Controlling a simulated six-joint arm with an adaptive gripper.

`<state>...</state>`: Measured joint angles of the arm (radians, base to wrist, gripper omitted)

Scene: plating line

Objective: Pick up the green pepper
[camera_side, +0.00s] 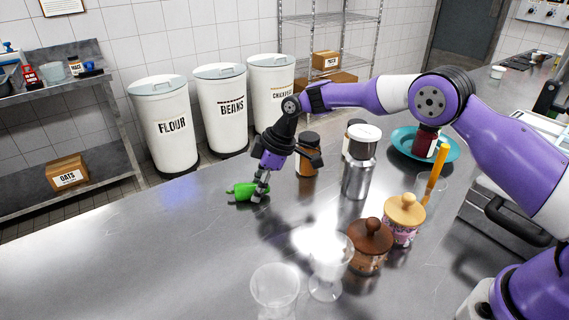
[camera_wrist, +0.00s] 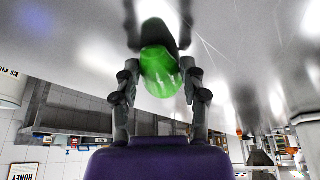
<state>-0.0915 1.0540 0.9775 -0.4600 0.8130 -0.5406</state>
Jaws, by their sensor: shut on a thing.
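The green pepper (camera_side: 241,191) is at the far side of the steel counter in the side view, lying on its side at or just above the surface. My gripper (camera_side: 260,192) points down over its right part, with the fingers shut on it. In the wrist view the pepper (camera_wrist: 160,70) sits between the two fingers of my gripper (camera_wrist: 161,80). The fingers hide part of the pepper in the side view. I cannot tell whether it still touches the counter.
Right of my gripper stand a dark-capped brown jar (camera_side: 307,160) and a metal shaker (camera_side: 358,172). Nearer are a brown lidded jar (camera_side: 370,250), a pink jar (camera_side: 404,225) and clear glasses (camera_side: 330,262). A teal plate (camera_side: 450,152) lies farther right. The counter's left side is clear.

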